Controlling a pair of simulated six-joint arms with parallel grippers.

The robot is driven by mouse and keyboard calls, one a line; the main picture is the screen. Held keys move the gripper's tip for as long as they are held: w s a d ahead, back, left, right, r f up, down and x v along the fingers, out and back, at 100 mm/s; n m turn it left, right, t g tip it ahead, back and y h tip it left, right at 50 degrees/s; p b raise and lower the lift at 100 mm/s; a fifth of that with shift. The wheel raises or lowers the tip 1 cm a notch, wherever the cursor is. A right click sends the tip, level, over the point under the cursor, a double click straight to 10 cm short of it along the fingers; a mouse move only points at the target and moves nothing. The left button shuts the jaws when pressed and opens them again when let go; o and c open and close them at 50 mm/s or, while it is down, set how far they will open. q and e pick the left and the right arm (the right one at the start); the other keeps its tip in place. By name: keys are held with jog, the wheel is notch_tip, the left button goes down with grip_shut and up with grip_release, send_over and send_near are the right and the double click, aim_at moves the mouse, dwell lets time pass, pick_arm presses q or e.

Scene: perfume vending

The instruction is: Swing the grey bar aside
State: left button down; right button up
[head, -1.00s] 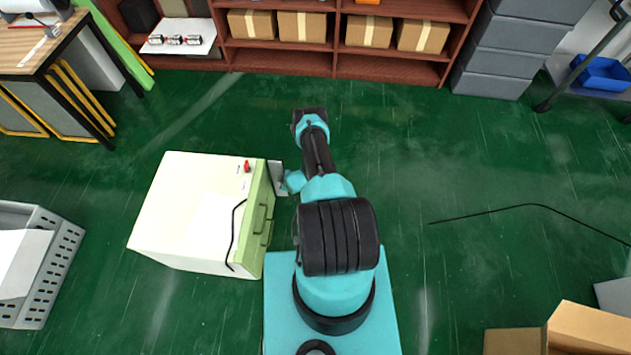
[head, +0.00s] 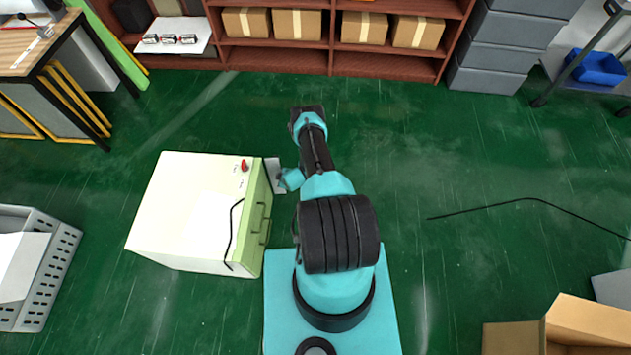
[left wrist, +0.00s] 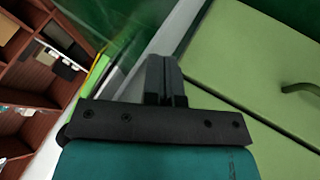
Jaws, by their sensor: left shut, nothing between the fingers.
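A cream cabinet (head: 190,215) with a green front stands left of my arm. A pale grey flat piece (head: 272,172) sticks out at the far end of its front; I take it to be the grey bar, though I cannot be sure. My left gripper (left wrist: 166,78) is shut and empty, close to the green front (left wrist: 235,60) in the left wrist view. In the head view its teal wrist part is beside the grey piece, and its fingertips are hidden. I cannot tell whether they touch it. My right gripper is not in view.
Green handles (head: 266,225) and a black cable (head: 231,235) are on the cabinet. A red knob (head: 244,165) sits on its top. A grey crate (head: 50,262) is at left, a shelf (head: 335,62) at the back, and a cardboard box (head: 585,325) at front right. The floor right of my arm is mostly clear.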

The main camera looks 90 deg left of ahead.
pick_arm(q)
jog(key=d+f+v, duration=0.1)
jog(key=d+v, duration=0.1)
jog(key=v, duration=0.9)
jog(key=shift+w+d, duration=0.15)
jog(key=shift+d, duration=0.2)
jog(key=shift+w+r, duration=0.1)
